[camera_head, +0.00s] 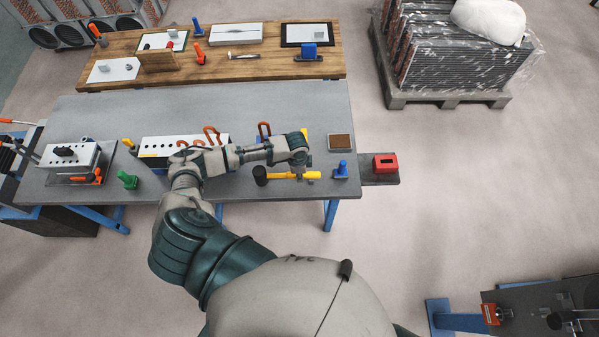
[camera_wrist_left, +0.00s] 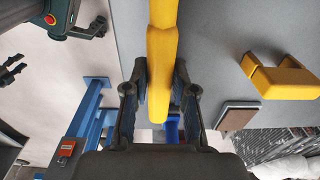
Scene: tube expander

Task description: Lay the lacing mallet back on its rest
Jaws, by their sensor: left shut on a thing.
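The lacing mallet has a black head (camera_head: 260,176) and a yellow handle (camera_head: 288,176). It lies sideways near the front edge of the grey table in the head view, head to the left. My left gripper (camera_head: 309,174) is shut on the handle near its right end. In the left wrist view the yellow handle (camera_wrist_left: 162,60) runs between the two fingers of the gripper (camera_wrist_left: 160,85). A yellow bracket (camera_wrist_left: 280,82) stands apart to the right there, and shows partly behind my wrist in the head view (camera_head: 304,139). It may be the rest; I cannot tell for sure. My right gripper is out of view.
A brown-topped pad (camera_head: 340,142) and a blue tool (camera_head: 341,171) are right of the mallet. A red box (camera_head: 385,163) sits on a side shelf. A white perforated block (camera_head: 160,146) and a green piece (camera_head: 127,179) are to the left. Grey table is clear toward the back.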

